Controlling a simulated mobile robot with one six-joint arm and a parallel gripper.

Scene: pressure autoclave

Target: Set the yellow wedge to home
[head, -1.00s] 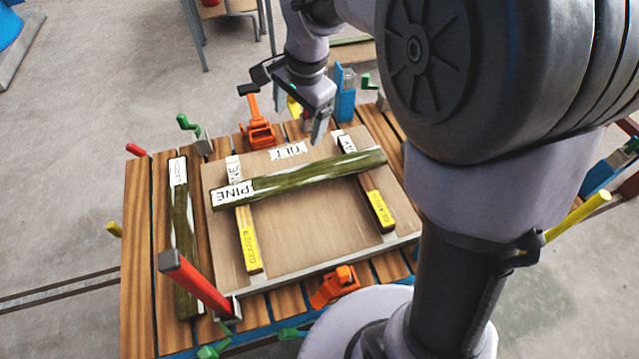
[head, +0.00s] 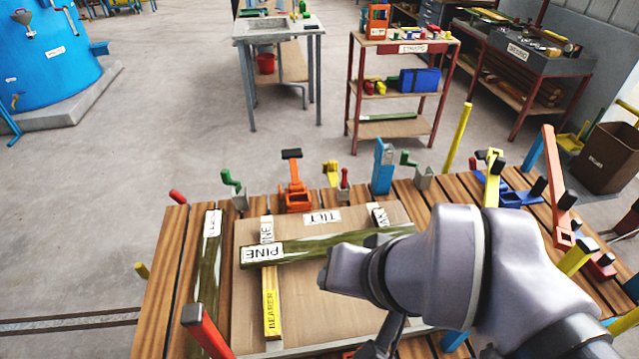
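A small yellow piece (head: 331,173) stands at the back edge of the slatted bench (head: 170,290), between an orange clamp (head: 297,195) and a blue upright block (head: 382,168). It may be the yellow wedge, but its shape is too small to be sure. A small red-topped piece (head: 345,181) is just to its right. My arm reaches over the right part of the bench, and its wrist covers part of the tilt board (head: 320,216). My gripper's fingertips do not show, so its opening and any contact are hidden.
A green plank marked PINE (head: 310,250) lies across a yellow-ended bearer (head: 270,300) on the board. A red post (head: 205,330) rises at the front left. Yellow (head: 458,138) and orange (head: 558,185) posts stand at the right. A red shelf rack (head: 405,85) is behind.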

